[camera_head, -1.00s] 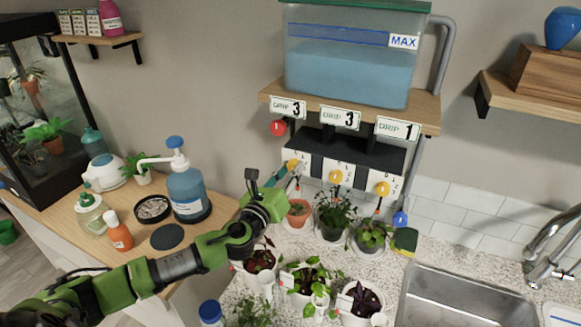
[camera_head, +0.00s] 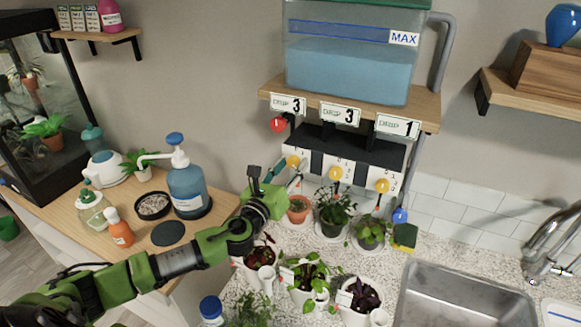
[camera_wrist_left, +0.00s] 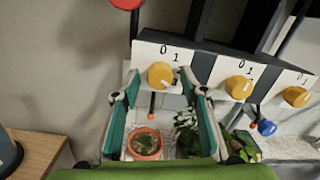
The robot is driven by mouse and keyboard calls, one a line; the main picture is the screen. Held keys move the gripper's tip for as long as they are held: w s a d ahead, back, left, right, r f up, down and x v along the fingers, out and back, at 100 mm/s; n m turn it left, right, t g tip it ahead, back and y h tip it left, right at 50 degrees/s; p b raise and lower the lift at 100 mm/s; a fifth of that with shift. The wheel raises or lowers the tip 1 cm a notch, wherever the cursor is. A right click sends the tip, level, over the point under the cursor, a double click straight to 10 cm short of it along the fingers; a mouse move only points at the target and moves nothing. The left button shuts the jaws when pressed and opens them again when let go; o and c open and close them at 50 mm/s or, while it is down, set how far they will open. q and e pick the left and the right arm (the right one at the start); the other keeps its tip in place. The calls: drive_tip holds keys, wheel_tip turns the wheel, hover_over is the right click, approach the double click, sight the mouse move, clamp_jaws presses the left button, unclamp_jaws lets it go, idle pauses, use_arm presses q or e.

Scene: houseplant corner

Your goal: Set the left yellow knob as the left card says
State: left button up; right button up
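The left card (camera_head: 287,104) hangs on the shelf edge and reads 3; its word is small, probably DRIP. The left yellow knob (camera_head: 293,161) sits on a white panel below it. In the left wrist view, this knob (camera_wrist_left: 160,75) has a pale mark at its lower right, and digits 0 and 1 show above it; its exact setting is unclear. My left gripper (camera_head: 287,180) is just below and in front of the knob. Its teal fingers (camera_wrist_left: 160,92) are spread, with the knob showing beyond the gap, apparently untouched. My right gripper is out of view.
A middle yellow knob (camera_head: 335,173) and a right one (camera_head: 382,186) are close by on the right. A red knob (camera_head: 278,124) is above left. Potted plants (camera_head: 298,210) stand below; a water tank (camera_head: 350,62) is above.

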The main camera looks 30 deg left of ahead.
use_arm(q)
drive_tip(key=s, duration=1.2)
drive_tip(key=shift+d+f, duration=0.2)
drive_tip(key=shift+f, duration=0.1)
